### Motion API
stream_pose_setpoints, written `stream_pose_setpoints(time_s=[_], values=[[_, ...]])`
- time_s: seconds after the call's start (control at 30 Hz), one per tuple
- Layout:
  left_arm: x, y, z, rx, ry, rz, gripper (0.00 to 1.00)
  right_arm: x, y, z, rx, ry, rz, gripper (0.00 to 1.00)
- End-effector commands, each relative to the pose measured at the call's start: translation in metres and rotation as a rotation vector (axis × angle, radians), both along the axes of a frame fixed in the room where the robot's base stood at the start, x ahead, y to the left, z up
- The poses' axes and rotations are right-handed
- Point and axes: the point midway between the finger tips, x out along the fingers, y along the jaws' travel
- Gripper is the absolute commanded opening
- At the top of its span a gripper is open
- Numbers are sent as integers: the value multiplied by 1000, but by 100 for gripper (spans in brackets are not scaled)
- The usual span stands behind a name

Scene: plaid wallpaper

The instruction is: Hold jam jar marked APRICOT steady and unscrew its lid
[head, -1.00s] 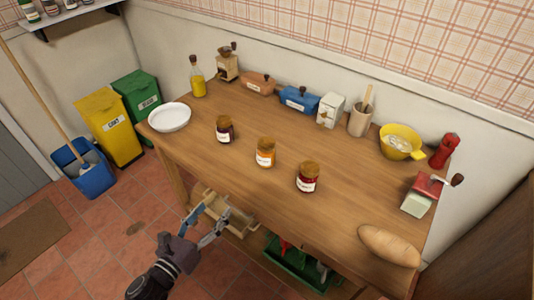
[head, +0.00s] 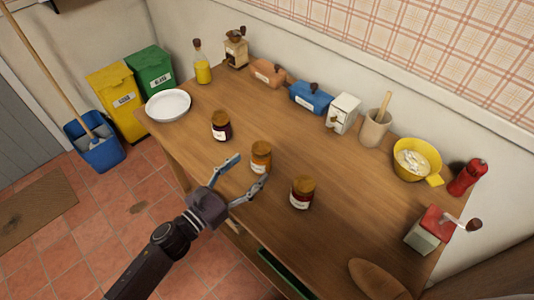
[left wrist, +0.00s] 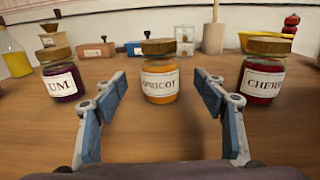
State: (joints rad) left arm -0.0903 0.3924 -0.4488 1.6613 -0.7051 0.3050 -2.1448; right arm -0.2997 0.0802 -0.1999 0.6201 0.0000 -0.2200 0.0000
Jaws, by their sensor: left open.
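The apricot jam jar (head: 260,159) stands upright on the wooden table (head: 195,148), orange with a brown lid. In the left wrist view its label reads APRICOT, and the jar (left wrist: 159,82) sits straight ahead between the fingertips, a little beyond them. My left gripper (head: 248,170) is open and empty at the near side of this jar; its two blue-grey fingers (left wrist: 160,92) are spread apart. A dark plum jar (head: 221,126) stands to the left and a red cherry jar (head: 301,193) to the right. All three lids are on. My right gripper is not in view.
A white plate (head: 168,106) is at the table's left end. Along the wall stand an oil bottle (head: 202,65), grinders, boxes, a mortar (head: 375,130) and a yellow bowl (head: 418,160). Table is clear around the jars.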

Motion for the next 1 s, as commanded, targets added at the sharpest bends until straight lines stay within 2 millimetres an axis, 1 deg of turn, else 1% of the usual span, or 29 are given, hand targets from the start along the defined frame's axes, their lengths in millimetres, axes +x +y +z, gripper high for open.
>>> stream_pose_setpoints(time_s=[0.03,0.17,0.4,0.5,0.73,1.0], values=[[5,-5,3,-1,-2,-1,65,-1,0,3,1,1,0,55],[17,-14,2,-1,0,0,65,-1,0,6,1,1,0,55],[43,-38,2,-2,1,-1,65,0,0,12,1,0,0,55],[48,-42,1,0,0,-1,65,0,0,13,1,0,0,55],[48,-42,0,1,1,-1,65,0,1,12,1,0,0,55],[48,-42,0,1,1,-1,35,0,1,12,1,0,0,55]])
